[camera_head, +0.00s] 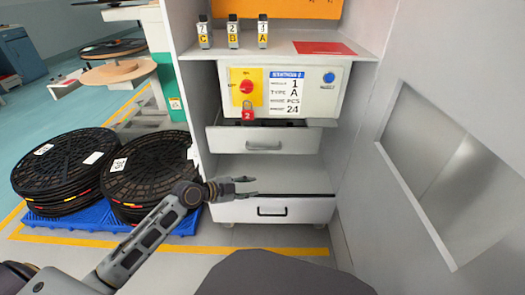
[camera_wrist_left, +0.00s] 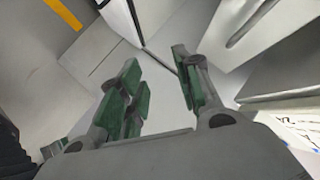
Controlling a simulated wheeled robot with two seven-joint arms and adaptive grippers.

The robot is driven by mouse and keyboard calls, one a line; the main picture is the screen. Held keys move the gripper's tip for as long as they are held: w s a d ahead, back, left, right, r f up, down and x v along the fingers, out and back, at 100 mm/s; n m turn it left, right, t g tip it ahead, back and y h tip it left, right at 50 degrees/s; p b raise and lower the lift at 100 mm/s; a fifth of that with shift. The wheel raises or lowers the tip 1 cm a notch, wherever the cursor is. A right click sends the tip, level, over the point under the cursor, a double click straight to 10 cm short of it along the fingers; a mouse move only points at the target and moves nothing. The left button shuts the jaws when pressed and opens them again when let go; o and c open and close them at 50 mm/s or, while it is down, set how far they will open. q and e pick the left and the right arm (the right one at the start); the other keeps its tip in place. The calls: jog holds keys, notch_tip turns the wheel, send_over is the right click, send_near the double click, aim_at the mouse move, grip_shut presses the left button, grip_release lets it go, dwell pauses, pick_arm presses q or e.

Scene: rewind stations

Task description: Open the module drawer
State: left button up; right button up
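A white cabinet holds two drawers. The upper drawer (camera_head: 222,140) has a grey bar handle (camera_head: 263,146); the lower drawer (camera_head: 318,212) has a dark handle (camera_head: 272,211). I cannot tell which is the module drawer. My left gripper (camera_head: 254,187) is open and empty, below the upper drawer and just above the lower drawer's dark handle in the head view. In the left wrist view the green-padded fingers of the gripper (camera_wrist_left: 158,78) stand apart with nothing between them. A grey handle (camera_wrist_left: 246,22) shows at upper right there. My right gripper is out of view.
Above the drawers is a control box (camera_head: 313,98) with a red switch and a red padlock (camera_head: 248,112). Several labelled modules (camera_head: 233,34) stand on the shelf. Stacked black reels (camera_head: 68,165) sit on a blue pallet (camera_head: 85,217) at left. A grey panel (camera_head: 425,70) bounds the right.

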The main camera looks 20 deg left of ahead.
aim_at(262, 149)
pick_arm(q)
jog(key=w+a+r+m+t, duration=0.4)
jog(key=w+a+r+m, duration=0.2)
jog(key=shift+a, duration=0.25)
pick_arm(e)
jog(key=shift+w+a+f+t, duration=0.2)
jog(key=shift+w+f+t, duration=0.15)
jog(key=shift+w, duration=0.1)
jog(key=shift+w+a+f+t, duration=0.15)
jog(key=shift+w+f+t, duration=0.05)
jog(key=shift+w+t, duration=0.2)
pick_arm(q)
jog(key=shift+w+d, duration=0.1)
jog(key=shift+w, duration=0.1)
jog(key=shift+x, duration=6.3)
jog(key=shift+w+d, duration=0.25)
jog(key=shift+w, duration=0.15)
jog(key=shift+r, duration=0.1)
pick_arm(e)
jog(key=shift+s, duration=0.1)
